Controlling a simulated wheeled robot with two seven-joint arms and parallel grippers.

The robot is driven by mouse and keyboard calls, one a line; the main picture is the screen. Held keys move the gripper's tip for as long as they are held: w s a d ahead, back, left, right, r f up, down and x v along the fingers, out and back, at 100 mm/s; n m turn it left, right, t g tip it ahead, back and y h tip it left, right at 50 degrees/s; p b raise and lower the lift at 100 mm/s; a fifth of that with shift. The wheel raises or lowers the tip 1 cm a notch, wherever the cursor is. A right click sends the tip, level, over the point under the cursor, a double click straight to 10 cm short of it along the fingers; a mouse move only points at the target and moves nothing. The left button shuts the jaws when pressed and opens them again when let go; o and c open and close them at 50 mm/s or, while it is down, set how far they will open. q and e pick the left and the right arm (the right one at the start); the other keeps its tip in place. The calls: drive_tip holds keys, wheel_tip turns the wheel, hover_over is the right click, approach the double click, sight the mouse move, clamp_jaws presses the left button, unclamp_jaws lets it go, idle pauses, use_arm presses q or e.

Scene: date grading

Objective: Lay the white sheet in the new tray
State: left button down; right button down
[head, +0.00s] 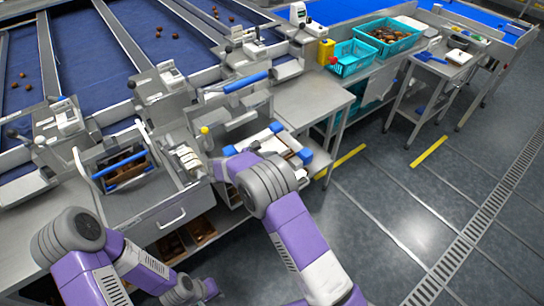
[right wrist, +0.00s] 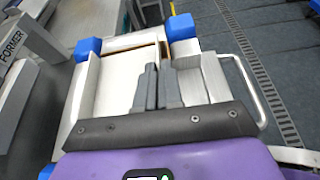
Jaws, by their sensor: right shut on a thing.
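The tray (right wrist: 78,100) is pale with blue corners (right wrist: 182,27) and fills the middle of the right wrist view. In the head view the tray (head: 262,135) lies at the front edge of the bench, partly hidden by my right arm. My right gripper (right wrist: 160,72) is over the tray with its fingers close together, shut on the white sheet (right wrist: 116,82). The sheet shows as a pale surface beside the fingers, inside the tray's outline; whether it touches the floor of the tray I cannot tell.
A former (right wrist: 15,42) stands left of the tray. A blue-handled carrier (head: 122,165) sits on the bench further left. Teal crates (head: 352,57) stand on the bench behind, one holding dates. A small side table (head: 445,68) stands at right. The floor at right is clear.

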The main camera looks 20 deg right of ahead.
drive_tip(key=shift+f, duration=0.4)
drive_tip(key=c, duration=1)
unclamp_jaws()
drive_tip(key=shift+o, duration=0.2)
drive_tip(key=shift+r, duration=0.15)
wheel_tip(320, 180, up, 12)
drive_tip(key=p, duration=0.8)
idle(0.4)
